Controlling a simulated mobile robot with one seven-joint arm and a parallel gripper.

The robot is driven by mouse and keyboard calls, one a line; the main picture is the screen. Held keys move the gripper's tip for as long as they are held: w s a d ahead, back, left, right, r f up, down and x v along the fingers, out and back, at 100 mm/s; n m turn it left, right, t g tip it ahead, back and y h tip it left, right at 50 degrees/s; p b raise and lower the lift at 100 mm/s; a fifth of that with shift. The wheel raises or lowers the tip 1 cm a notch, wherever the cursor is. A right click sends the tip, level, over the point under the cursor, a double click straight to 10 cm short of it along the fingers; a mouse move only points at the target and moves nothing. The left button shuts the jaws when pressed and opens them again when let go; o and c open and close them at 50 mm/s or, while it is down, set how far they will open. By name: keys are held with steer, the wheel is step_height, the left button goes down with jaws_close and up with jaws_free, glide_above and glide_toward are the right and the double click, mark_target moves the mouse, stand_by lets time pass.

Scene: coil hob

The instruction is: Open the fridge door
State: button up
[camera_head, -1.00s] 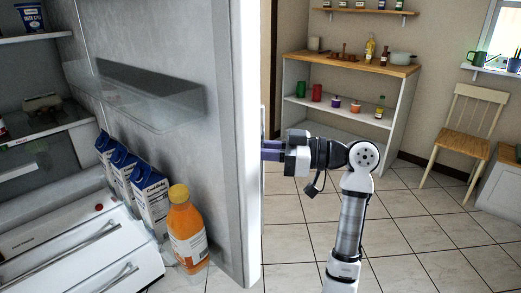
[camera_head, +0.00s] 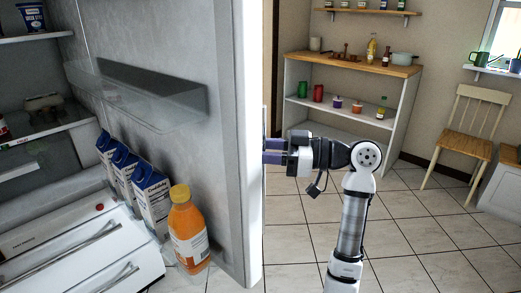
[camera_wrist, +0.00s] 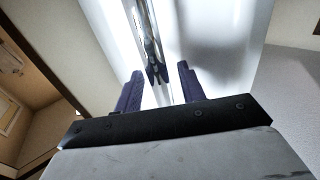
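The fridge door (camera_head: 170,50) stands wide open, its inner side facing the head camera and its white edge upright near the middle of the picture. My gripper (camera_head: 268,151) is at the door's outer side, just right of that edge; its fingertips are partly hidden by the door. In the wrist view my gripper (camera_wrist: 159,88) has its two dark fingers apart, one on each side of a shiny bar, apparently the door handle (camera_wrist: 143,25). Gaps show between the fingers and the bar; contact cannot be made out.
The fridge interior with a white drawer (camera_head: 70,240) is at left. Cartons (camera_head: 153,205) and an orange bottle (camera_head: 188,235) stand in the door's lower shelf. A shelf unit (camera_head: 400,115) and a chair (camera_head: 465,145) stand behind, with clear tiled floor between.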

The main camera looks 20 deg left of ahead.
steer(key=b+v, duration=0.1)
steer(key=v, duration=1.2)
steer(key=shift+d, duration=0.3)
steer(key=shift+w, duration=0.1)
